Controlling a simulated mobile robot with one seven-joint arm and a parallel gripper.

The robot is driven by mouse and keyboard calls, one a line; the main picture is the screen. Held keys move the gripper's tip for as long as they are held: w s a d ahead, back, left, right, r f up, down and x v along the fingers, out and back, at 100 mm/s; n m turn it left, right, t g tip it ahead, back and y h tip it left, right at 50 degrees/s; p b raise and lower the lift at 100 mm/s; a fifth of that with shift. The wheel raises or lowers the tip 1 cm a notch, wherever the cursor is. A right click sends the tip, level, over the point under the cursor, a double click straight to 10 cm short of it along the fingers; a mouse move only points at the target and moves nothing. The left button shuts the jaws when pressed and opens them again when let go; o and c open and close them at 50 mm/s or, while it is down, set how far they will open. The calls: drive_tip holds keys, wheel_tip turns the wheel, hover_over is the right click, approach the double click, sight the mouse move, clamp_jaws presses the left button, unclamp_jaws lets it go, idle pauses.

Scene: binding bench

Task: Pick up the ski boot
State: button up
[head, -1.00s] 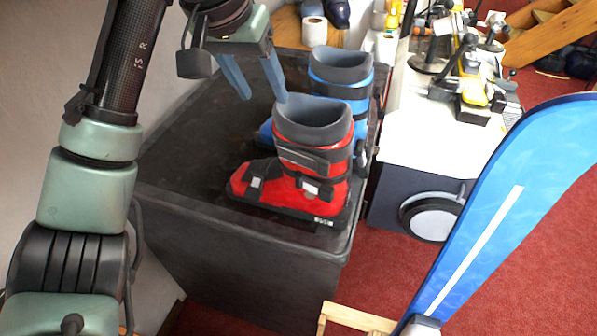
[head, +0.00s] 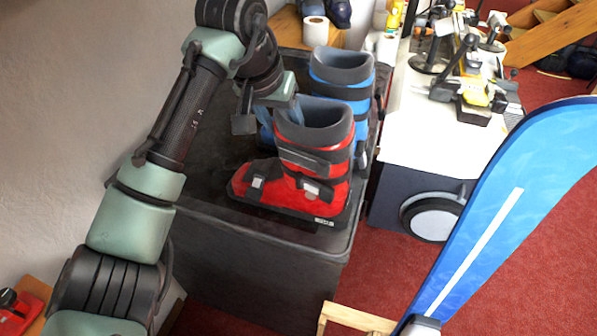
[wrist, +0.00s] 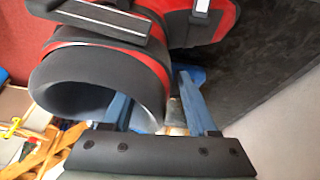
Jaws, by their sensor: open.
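A red and black ski boot (head: 300,185) stands upright on the black bench top (head: 213,170), toe to the left in the head view. A blue and black ski boot (head: 340,80) stands just behind it. My gripper (head: 283,122) is open at the left rim of the red boot's dark cuff. In the wrist view the red boot's cuff (wrist: 85,75) fills the upper left. One finger of my gripper (wrist: 155,88) shows against the cuff opening and the other outside it, with the cuff wall seemingly between. I cannot tell whether either finger touches it.
A large blue ski (head: 500,210) stands at the front right. A white-topped bench (head: 415,135) with yellow and black clamps (head: 475,85) is to the right. A paper roll (head: 315,32) is at the back. The left part of the black bench is clear.

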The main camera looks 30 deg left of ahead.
clamp_jaws()
drive_tip(key=shift+a, duration=0.1)
idle(1.2)
